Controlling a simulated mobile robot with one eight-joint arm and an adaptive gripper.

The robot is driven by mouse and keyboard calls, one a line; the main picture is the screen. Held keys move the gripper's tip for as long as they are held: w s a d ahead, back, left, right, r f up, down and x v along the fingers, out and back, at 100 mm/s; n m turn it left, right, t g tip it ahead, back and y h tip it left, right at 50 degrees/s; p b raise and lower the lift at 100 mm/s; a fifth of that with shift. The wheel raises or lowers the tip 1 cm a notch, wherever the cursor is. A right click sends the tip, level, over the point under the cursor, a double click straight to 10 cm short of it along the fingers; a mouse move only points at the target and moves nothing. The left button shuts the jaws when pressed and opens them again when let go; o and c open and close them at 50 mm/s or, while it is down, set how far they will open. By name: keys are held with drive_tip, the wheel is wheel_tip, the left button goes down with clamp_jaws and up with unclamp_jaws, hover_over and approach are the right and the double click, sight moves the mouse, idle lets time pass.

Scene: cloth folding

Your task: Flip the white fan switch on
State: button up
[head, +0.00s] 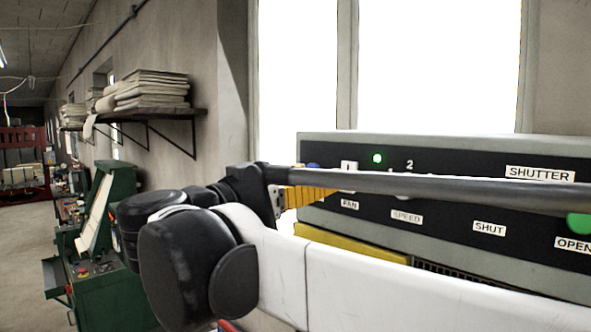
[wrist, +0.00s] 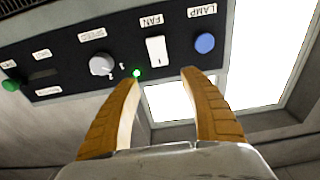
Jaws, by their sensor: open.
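The white fan switch (wrist: 156,50) is a small upright rocker beside the FAN label on the black panel in the wrist view. My gripper (wrist: 161,72) is open and empty, with its two orange fingers spread to either side below the switch. The fingertips appear apart from it. In the head view, the top of the white switch (head: 349,166) shows above a dark bar of my arm, which hides much of it. One orange finger of my gripper (head: 312,195) shows just in front of the panel. I cannot tell which way the rocker is tipped.
A blue lamp button (wrist: 205,43) and a grey speed knob (wrist: 101,65) flank the switch. A small green light (wrist: 136,73) glows by the left fingertip. The control box (head: 440,143) stands before bright windows. A yellow part (head: 350,246) lies below it.

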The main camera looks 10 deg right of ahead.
drive_tip(key=shift+v, duration=1.3)
